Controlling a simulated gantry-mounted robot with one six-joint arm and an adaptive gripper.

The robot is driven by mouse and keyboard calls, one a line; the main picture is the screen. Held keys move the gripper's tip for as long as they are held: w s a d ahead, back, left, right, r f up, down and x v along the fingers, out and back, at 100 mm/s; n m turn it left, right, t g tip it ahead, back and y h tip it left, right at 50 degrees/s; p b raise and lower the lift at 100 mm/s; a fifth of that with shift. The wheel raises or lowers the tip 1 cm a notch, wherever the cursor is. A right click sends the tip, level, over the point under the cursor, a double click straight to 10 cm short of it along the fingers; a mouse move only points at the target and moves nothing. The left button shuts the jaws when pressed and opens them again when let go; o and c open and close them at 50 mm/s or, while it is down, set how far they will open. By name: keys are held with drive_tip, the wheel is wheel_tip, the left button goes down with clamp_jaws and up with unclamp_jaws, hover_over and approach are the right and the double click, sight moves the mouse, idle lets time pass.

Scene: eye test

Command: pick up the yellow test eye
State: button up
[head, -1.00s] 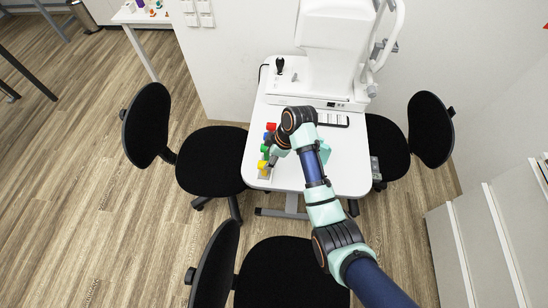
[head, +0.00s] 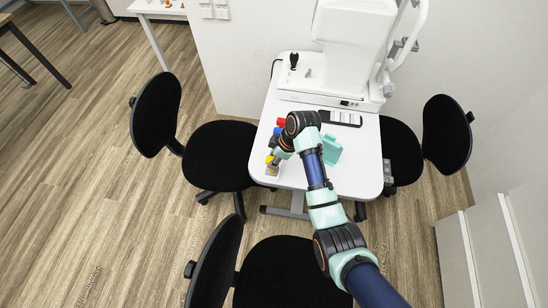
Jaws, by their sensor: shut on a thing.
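The yellow test eye (head: 269,159) is small in the head view, at the near left edge of the white table, partly covered by my gripper. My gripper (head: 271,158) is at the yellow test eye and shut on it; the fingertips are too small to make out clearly. A red test eye (head: 281,122) and a blue one (head: 277,131) stand in the same row, farther back. My wrist hides most of what lies between blue and yellow. I cannot tell whether the yellow eye is clear of its grey base (head: 272,170).
The white table (head: 346,181) carries a teal box (head: 332,148), a black-and-white chart strip (head: 340,118) and a large white instrument (head: 352,40) at the back. Black chairs (head: 219,155) stand around it. The table's near right part is clear.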

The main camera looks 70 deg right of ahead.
drive_tip(key=shift+r, duration=0.1)
wheel_tip(320, 180, up, 4)
drive_tip(key=p, duration=0.4)
drive_tip(key=shift+p, duration=0.35)
